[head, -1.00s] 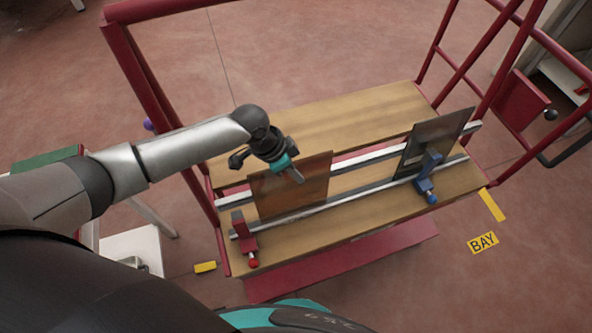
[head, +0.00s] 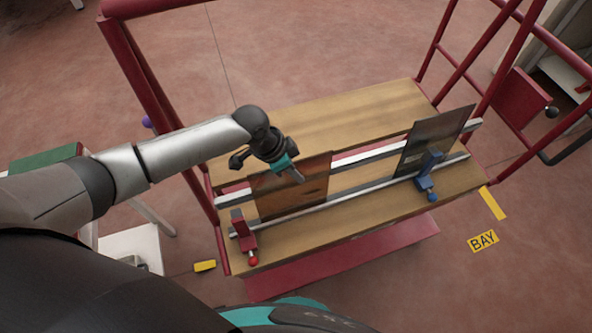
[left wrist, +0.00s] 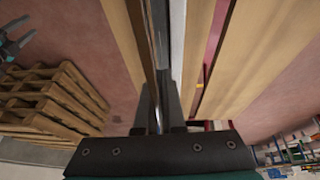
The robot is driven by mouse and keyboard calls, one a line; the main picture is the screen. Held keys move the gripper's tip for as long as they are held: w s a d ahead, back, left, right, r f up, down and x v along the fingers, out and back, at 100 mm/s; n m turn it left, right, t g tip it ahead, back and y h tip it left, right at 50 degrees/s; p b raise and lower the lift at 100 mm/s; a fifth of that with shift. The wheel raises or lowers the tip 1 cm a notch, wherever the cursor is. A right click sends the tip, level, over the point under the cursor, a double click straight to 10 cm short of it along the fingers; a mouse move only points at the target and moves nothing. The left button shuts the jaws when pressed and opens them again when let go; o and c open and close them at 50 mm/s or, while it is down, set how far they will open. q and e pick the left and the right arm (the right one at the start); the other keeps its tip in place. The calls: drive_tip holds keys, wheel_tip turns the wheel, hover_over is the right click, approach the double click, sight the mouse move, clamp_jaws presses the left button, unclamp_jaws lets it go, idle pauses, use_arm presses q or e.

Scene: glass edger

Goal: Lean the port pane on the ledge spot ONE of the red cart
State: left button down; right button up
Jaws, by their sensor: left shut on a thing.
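My left gripper (head: 290,172) is shut on the top edge of a brown, see-through pane (head: 292,198). The pane stands nearly upright at the left part of the red cart's wooden ledge (head: 345,222), beside the red clamp (head: 241,232). In the left wrist view, the pane (left wrist: 150,60) shows edge-on between the fingers (left wrist: 160,105). Its lower edge appears at the front rail; firm contact is hard to tell. A dark teal-and-black part (left wrist: 14,40) at the left edge of that view may be my right gripper; its jaw state is unclear.
A dark grey pane (head: 432,142) leans at the right of the ledge, behind a blue clamp (head: 427,178). Pale rails (head: 365,157) run along the ledge. Red cart posts (head: 150,110) rise at left and right. The ledge between the panes is clear. Wooden pallets (left wrist: 50,100) lie on the floor.

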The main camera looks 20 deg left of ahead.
use_arm(q)
drive_tip(key=c, duration=0.9)
unclamp_jaws()
drive_tip(key=shift+c, duration=0.2)
drive_tip(key=shift+s+f, duration=0.1)
drive_tip(key=p+v, duration=0.3)
drive_tip(key=v, duration=1.2)
drive_tip(key=shift+r, duration=0.25)
